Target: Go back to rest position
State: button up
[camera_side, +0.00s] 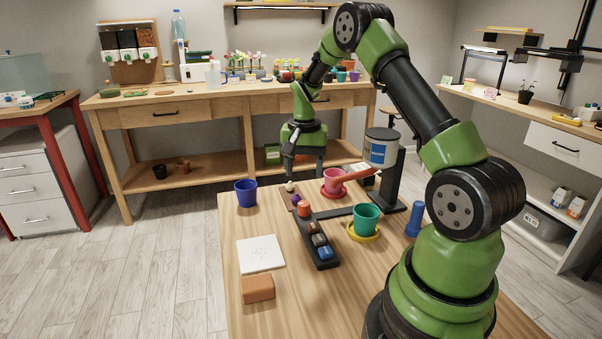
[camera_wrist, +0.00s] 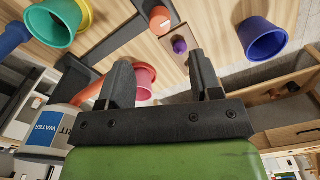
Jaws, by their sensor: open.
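My gripper (camera_side: 303,172) is at the far edge of the wooden table, above the brown board, and points down. Its black fingers are apart with nothing between them; the wrist view shows the same open gripper (camera_wrist: 162,72). A pink pot (camera_side: 333,181) on a red saucer stands just right of it. A purple ball (camera_side: 295,198) and a pale ball (camera_side: 290,187) sit at the brown board below it. The purple ball also shows in the wrist view (camera_wrist: 180,46), clear of the fingers.
A blue pot (camera_side: 246,194) stands left. A green pot (camera_side: 366,219) on a yellow saucer, a blue cylinder (camera_side: 414,219) and a canister (camera_side: 381,148) on a black stand are right. A dark tray (camera_side: 327,264) holds small blocks. A white tile (camera_side: 261,255) and brown block (camera_side: 258,289) lie nearer.

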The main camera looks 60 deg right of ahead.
jog(key=s+a+r+n+t, duration=0.3)
jog(key=a+r+n, duration=0.1)
jog(key=a+r, duration=0.95)
jog(key=s+a+r+n+t+y, duration=0.2)
jog(key=s+a+r+n+t, duration=0.2)
jog(key=s+a, duration=0.5)
jog(key=s+r+n, duration=0.1)
jog(key=s, duration=0.3)
jog(key=shift+s+a+r+n, duration=0.3)
jog(key=shift+s+a, duration=0.1)
